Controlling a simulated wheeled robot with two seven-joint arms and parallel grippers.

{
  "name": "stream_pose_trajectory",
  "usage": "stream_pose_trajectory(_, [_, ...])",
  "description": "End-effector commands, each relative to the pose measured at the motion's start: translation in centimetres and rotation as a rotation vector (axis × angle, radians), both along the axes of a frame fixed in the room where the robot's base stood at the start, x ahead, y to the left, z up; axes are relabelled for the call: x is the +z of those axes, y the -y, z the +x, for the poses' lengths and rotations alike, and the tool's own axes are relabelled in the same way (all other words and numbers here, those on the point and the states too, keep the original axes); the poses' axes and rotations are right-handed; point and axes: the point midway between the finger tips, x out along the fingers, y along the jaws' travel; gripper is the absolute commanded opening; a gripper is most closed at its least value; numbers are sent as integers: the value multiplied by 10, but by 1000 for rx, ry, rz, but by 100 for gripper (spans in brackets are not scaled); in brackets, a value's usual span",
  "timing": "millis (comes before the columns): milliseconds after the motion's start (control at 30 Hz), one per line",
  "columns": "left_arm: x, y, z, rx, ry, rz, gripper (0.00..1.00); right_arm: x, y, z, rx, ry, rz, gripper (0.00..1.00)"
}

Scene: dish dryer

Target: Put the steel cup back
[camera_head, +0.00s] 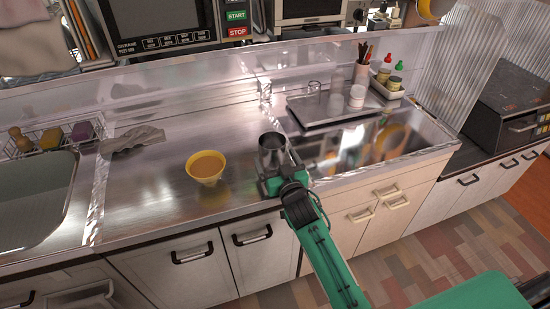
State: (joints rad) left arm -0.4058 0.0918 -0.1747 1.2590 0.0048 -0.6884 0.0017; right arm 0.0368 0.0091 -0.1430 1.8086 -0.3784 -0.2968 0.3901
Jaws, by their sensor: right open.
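The steel cup (271,143) stands upright on the steel counter, right of the yellow bowl and near the raised edge of the right-hand basin. My right gripper (273,170) is open at the near side of the cup, with my green arm reaching in from below. The fingers are close to the cup's lower part; I cannot tell whether they touch it. The cup's base is partly hidden by the gripper. My left gripper is out of view.
A tray (318,110) with upturned clear glasses lies behind the right basin. A grey cloth (134,139), a wire rack (52,139) and a sink (32,205) are at left. Counter between cloth and bowl is clear.

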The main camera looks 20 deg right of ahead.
Motion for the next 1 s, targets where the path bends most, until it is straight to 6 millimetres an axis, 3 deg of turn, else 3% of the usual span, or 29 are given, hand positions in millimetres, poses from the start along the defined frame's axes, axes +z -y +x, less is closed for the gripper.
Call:
stream_pose_trajectory(300, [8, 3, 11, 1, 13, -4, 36, -1, 2, -62, 0, -2, 2, 91])
stream_pose_trajectory(500, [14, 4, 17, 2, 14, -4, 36, 0, 3, -91, 0, 0, 0, 91])
stream_pose_trajectory(700, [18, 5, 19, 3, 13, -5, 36, 0, 4, -104, -1, 0, 0, 91])
stream_pose_trajectory(1000, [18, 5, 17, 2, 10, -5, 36, 1, 4, -106, -1, 0, 0, 91])
